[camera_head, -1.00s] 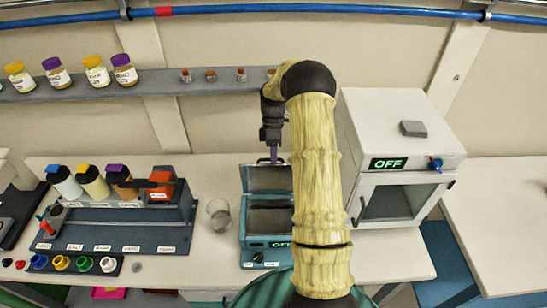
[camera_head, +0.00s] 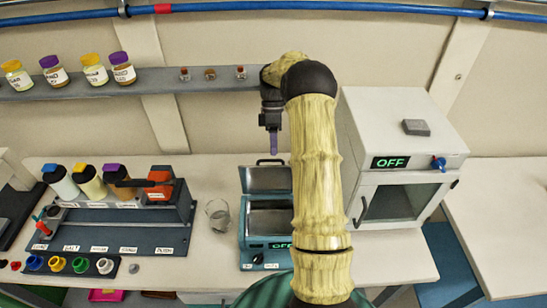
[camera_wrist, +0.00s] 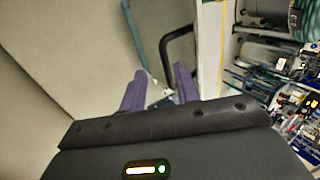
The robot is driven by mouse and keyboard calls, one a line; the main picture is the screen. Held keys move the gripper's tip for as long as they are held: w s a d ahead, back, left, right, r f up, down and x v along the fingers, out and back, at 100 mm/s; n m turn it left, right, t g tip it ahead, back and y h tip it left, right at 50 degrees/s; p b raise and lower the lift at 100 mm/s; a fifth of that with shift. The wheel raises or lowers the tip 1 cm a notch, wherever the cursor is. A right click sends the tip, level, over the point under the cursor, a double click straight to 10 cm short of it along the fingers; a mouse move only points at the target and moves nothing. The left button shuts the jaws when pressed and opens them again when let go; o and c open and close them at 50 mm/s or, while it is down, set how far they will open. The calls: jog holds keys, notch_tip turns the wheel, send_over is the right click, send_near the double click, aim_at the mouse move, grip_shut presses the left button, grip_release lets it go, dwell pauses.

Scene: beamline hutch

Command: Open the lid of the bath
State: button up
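The teal bath (camera_head: 246,228) stands on the bench in the head view, its display partly hidden by my arm. Its lid (camera_head: 266,180) stands raised at the back, and the basin below is uncovered. A dark handle (camera_head: 270,161) shows on the lid's top edge. My gripper (camera_head: 273,154) points down just above the handle. In the wrist view, its purple fingers (camera_wrist: 157,82) are apart with nothing held between them. The black handle (camera_wrist: 178,45) shows beyond the fingers, beside a teal edge of the lid (camera_wrist: 134,38).
A glass beaker (camera_head: 218,215) stands close left of the bath. Further left is a rack (camera_head: 125,228) with several bottles. A white oven (camera_head: 400,140) reading OFF stands at the right. A wall shelf (camera_head: 190,83) with jars and small vials runs behind my gripper.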

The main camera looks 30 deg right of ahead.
jog(key=shift+v, duration=1.4)
jog(key=a+m, duration=0.1)
jog(key=a, duration=0.1)
jog(key=s+a+m+t+b, duration=0.1)
jog(key=a, duration=0.1)
jog(key=s+a+h, duration=0.1)
jog(key=a, duration=0.1)
jog(key=shift+s+a+r+m, duration=0.15)
jog(key=shift+a+r+m, duration=0.2)
jog(key=shift+m, duration=0.05)
jog(key=s+a+m+t+b, duration=0.1)
jog(key=s+a+m+t, duration=0.2)
jog(key=s, duration=0.6)
jog(key=s+a+f+m+t+h+b, duration=0.1)
jog(key=s+a+m+t, duration=0.2)
jog(key=s+a+m, duration=0.3)
jog(key=s+a, duration=0.2)
jog(key=s, duration=0.2)
jog(key=shift+a+f+m, duration=0.3)
jog(key=shift+m, duration=0.1)
